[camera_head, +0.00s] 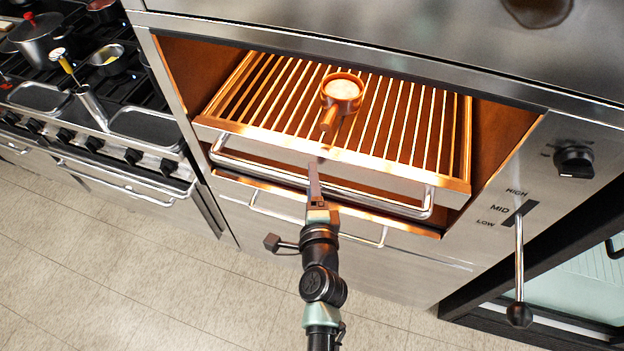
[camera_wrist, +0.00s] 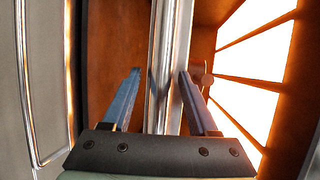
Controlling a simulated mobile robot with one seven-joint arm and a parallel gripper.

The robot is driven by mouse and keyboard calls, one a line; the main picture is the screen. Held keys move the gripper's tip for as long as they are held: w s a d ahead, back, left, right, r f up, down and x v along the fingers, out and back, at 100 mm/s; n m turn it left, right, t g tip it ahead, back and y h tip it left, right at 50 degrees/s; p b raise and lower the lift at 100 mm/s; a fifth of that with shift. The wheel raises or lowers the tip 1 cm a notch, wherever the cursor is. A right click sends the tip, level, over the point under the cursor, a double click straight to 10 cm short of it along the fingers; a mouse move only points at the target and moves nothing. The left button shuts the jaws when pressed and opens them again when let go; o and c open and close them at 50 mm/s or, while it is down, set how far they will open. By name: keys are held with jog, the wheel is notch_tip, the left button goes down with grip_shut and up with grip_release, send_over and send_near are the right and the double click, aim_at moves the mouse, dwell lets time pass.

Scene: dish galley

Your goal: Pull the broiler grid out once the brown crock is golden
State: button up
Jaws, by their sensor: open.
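The brown crock (camera_head: 343,89) stands on the broiler grid (camera_head: 400,172) inside the orange-lit broiler, its stub handle pointing toward the front. Its top looks pale cream with no clear golden browning. The grid has bright bars and a steel front with a long bar handle (camera_head: 258,169). My gripper (camera_head: 315,172) is at the middle of this handle. In the wrist view, my gripper (camera_wrist: 160,76) is open, with one finger on each side of the handle bar (camera_wrist: 164,55). I cannot tell whether either finger touches the bar.
A lever (camera_head: 519,262) marked HIGH, MID and LOW and a black knob (camera_head: 574,160) are at the right. A second, lower handle (camera_head: 285,214) runs below the grid's handle. A stove (camera_head: 75,120) with pots stands at left. The floor in front is clear.

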jog(key=shift+w, duration=0.25)
grip_shut()
dwell(1.4)
